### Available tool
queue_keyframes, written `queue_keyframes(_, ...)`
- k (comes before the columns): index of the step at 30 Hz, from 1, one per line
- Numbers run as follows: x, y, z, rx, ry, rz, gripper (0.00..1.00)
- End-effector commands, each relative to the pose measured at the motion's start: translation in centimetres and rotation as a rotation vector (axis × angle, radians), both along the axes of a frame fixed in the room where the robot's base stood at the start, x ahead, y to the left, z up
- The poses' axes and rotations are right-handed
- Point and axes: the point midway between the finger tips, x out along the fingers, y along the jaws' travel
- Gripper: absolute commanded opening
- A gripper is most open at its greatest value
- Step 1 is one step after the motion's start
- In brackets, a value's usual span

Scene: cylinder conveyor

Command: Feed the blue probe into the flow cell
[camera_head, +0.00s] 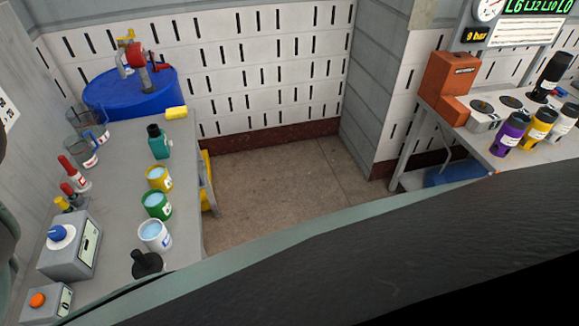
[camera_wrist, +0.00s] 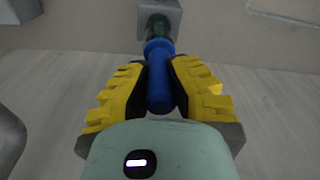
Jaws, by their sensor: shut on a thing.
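My gripper (camera_wrist: 160,84) shows in the wrist view with its yellow-padded fingers closed on the blue probe (camera_wrist: 160,95). The probe is a smooth blue cylinder lying between both fingers, its rounded near end toward the palm. Its far end points up the picture and meets or overlaps a dark, greenish, clear-looking part (camera_wrist: 157,28) under a grey block (camera_wrist: 160,8), which looks like the flow cell. I cannot tell whether the probe tip is inside it or only in front of it. My gripper and the probe do not show in the head view, where a dark arm part covers the lower right.
In the head view, a left bench (camera_head: 120,200) holds several cups, bottles and a grey box (camera_head: 70,250) with a blue knob. A blue drum (camera_head: 130,92) stands behind it. A right bench (camera_head: 480,150) holds coloured cylinders. Open floor (camera_head: 280,185) lies between.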

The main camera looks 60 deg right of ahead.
Motion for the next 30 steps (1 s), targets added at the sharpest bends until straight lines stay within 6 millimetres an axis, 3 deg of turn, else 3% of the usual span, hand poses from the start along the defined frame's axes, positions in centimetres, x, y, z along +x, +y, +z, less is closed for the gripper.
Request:
queue_keyframes(11, 0.16, -0.11, -0.19, 0.000, -0.001, -0.004, 0.00)
queue_keyframes(12, 0.14, -0.12, -0.19, 0.000, -0.001, -0.004, 0.22)
queue_keyframes(18, 0.14, -0.11, -0.19, 0.000, -0.001, -0.004, 0.42)
queue_keyframes(30, 0.12, -0.06, 0.02, 0.000, -0.001, -0.001, 0.43)
